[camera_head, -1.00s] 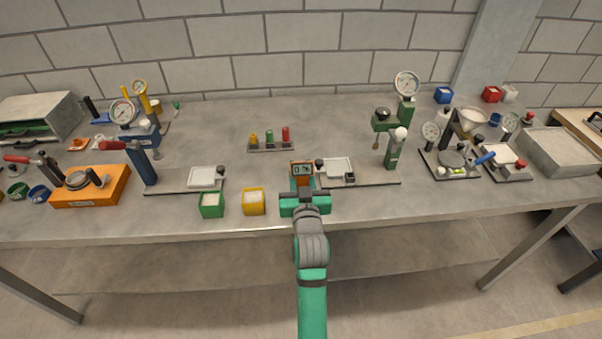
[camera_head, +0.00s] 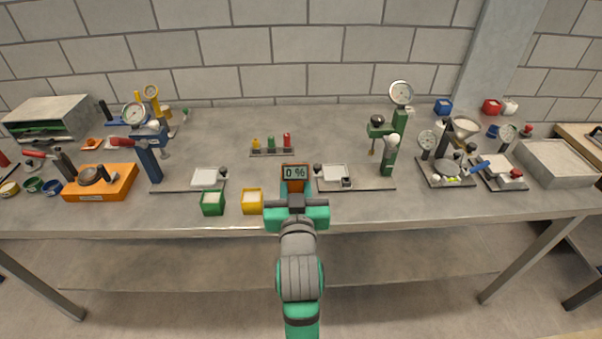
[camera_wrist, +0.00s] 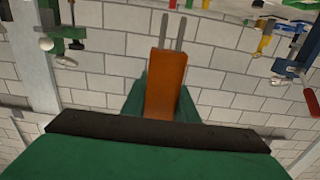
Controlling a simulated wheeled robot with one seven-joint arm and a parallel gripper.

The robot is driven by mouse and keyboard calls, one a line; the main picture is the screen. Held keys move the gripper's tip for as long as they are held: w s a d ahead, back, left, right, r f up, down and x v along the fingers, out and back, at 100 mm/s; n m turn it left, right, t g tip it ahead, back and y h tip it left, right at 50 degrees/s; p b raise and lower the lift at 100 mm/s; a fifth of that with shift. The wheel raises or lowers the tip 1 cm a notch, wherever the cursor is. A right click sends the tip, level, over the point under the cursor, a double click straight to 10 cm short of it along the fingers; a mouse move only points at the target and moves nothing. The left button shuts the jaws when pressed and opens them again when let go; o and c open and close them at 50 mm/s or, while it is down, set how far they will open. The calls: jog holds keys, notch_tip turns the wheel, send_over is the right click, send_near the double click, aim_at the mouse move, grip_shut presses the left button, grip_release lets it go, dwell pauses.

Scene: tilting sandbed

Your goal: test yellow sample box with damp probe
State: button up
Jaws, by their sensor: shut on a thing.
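My gripper (camera_head: 296,203) is shut on the damp probe (camera_head: 295,172), an orange device whose small screen reads 0 %. In the wrist view the orange probe (camera_wrist: 165,85) shows with two bare metal prongs pointing away from the gripper. The yellow sample box (camera_head: 252,201) sits near the table's front edge, just left of my gripper and apart from it, with pale material inside. A green sample box (camera_head: 212,203) stands left of the yellow one.
A rack with yellow, green and red pieces (camera_head: 271,151) stands behind the probe. A green press with a dial (camera_head: 391,130) stands right, and an orange scale-like base (camera_head: 100,183) left. The table's middle back is clear.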

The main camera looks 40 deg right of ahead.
aim_at(294, 167)
jog(key=shift+s+a+r, duration=0.3)
jog(key=shift+a+r, duration=0.05)
jog(key=shift+r, duration=0.25)
jog(key=shift+s+a+r, duration=0.1)
jog(key=shift+r, duration=0.85)
notch_tip(294, 167, up, 4)
jog(key=shift+a+f, duration=0.1)
jog(key=shift+f, duration=0.15)
